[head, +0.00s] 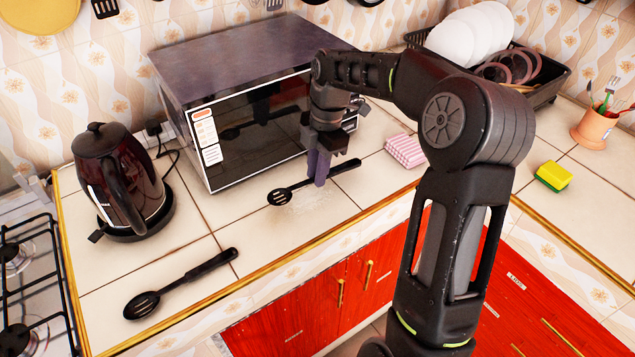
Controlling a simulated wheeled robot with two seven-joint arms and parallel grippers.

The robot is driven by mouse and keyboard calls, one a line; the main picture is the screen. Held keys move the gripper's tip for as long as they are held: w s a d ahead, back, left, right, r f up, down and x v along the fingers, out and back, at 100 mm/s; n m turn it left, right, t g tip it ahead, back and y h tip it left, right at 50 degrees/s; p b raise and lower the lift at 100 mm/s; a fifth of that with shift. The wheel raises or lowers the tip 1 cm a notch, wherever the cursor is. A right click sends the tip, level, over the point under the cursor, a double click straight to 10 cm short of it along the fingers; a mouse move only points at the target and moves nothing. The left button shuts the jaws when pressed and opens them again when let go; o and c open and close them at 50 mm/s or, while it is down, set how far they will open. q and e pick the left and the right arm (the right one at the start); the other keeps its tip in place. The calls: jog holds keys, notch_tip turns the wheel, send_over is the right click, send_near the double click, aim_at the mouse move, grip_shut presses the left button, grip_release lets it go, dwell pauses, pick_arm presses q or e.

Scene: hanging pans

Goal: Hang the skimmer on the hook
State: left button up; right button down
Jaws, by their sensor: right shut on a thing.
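The black skimmer (281,197), with a slotted head and a straight handle, is at or just above the counter in front of the microwave. My right gripper (319,178) points down and is shut on the skimmer's handle. The head sticks out to the left of the fingers and the handle end to the right. I cannot tell whether the skimmer touches the tiles. No free hook shows clearly; utensils hang on the wall at the top edge. My left gripper is not in view.
A dark kettle (120,180) and the stove (25,290) are at left. The microwave (245,120) stands behind the skimmer. A pink cloth (405,151), a sponge (553,176), a utensil pot (595,127) and a dish rack (540,92) with plates are at right.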

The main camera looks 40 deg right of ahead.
aim_at(317, 195)
notch_tip(317, 195, down, 4)
jog(key=shift+r+p, duration=0.2)
jog(key=shift+p, duration=0.2)
jog(key=shift+f, duration=0.15)
jog(key=shift+f, duration=0.2)
jog(key=c, duration=1.3)
grip_release()
